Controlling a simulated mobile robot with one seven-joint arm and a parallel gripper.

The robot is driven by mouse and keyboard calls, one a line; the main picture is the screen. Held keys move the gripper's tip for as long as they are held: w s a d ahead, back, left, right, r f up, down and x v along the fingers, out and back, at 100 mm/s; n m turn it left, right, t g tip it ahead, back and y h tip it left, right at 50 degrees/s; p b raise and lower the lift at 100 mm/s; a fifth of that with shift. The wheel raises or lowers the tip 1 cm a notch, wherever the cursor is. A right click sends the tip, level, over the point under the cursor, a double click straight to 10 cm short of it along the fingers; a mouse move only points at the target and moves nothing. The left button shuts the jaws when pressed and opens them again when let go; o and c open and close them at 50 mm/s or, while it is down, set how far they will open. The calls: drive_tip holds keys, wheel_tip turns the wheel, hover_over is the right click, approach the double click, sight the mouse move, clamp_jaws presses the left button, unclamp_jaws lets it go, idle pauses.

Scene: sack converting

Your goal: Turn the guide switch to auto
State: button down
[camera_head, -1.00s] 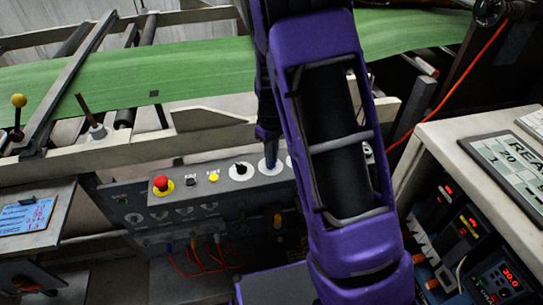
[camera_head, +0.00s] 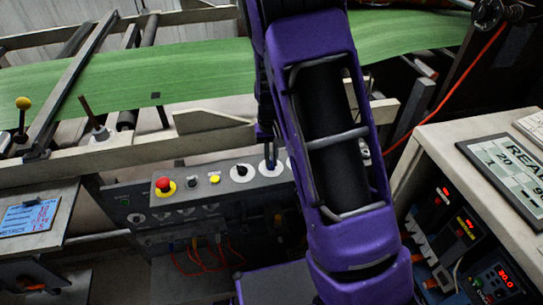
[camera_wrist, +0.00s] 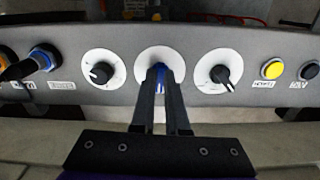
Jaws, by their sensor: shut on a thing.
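A row of rotary switches on round white plates sits on the grey control panel (camera_head: 150,207). In the wrist view, my gripper (camera_wrist: 161,82) is shut on the blue knob (camera_wrist: 161,72) of the middle switch. The knob sits between the fingertips, roughly upright in the picture, partly hidden by them. The white plate (camera_wrist: 146,59) shows around it; its markings are too small to read. In the head view, my gripper (camera_head: 269,158) reaches down to the same switch plate (camera_head: 270,171). I cannot read which switch is labelled guide.
Black-knobbed switches flank it, left (camera_wrist: 101,73) and right (camera_wrist: 220,74). A yellow button (camera_wrist: 272,70) lies further right. In the head view, a red emergency button (camera_head: 164,186) is at the panel's left. Green web material (camera_head: 150,85) runs behind; a pale cabinet (camera_head: 440,140) stands right.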

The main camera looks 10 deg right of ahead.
drive_tip(key=m+p, duration=0.1)
drive_tip(key=m, duration=0.4)
drive_tip(key=shift+a, duration=0.1)
idle(0.5)
drive_tip(key=c, duration=0.9)
unclamp_jaws()
drive_tip(key=shift+r, duration=0.1)
wheel_tip(320, 180, up, 17)
drive_tip(key=shift+r+p, duration=0.15)
drive_tip(key=shift+p, duration=0.9)
drive_tip(key=shift+w, duration=0.1)
